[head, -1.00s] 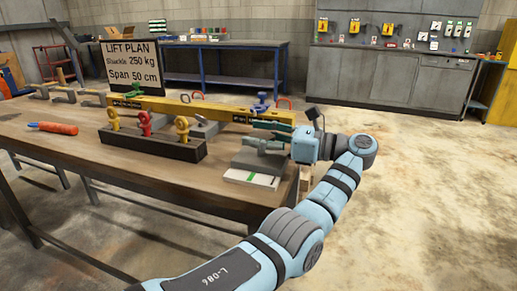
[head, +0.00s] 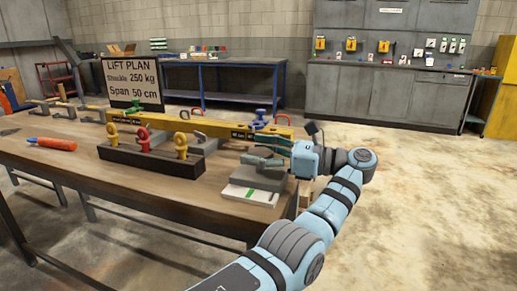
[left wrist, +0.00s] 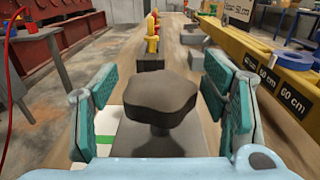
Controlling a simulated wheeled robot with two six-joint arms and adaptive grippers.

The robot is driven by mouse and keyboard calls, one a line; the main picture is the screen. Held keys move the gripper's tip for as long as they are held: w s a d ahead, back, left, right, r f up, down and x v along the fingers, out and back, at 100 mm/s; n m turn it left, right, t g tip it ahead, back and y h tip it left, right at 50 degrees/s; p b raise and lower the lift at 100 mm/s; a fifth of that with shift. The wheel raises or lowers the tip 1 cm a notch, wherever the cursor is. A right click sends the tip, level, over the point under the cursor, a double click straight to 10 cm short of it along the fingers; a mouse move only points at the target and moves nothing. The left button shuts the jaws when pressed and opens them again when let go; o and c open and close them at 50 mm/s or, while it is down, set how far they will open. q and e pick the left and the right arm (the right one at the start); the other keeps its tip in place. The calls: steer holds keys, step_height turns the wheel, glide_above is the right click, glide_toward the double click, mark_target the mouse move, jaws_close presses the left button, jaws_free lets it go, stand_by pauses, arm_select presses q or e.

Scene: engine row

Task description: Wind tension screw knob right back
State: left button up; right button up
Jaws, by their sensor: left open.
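In the left wrist view a dark grey lobed knob (left wrist: 160,95) stands on a short stem above a grey block (left wrist: 160,143). My left gripper (left wrist: 162,108) is open, with its teal fingers on either side of the knob and visible gaps between. In the head view the left gripper (head: 268,152) is over the grey block (head: 258,179) at the bench's right end; the knob is not clear there. A white plate with a green mark (head: 248,196) lies at the block's front. My right gripper is not in view.
A yellow beam (head: 210,127) with span labels runs along the wooden bench (head: 100,180) behind the gripper. A black block (head: 150,164) holds yellow and red shackles. A lift plan board (head: 132,76) and an orange-handled tool (head: 55,144) are farther left. Floor at right is clear.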

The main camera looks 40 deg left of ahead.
mark_target(258, 150)
arm_select(q)
step_height(258, 150, up, 10)
stand_by(0.3)
steer(key=shift+f, duration=0.1)
stand_by(0.3)
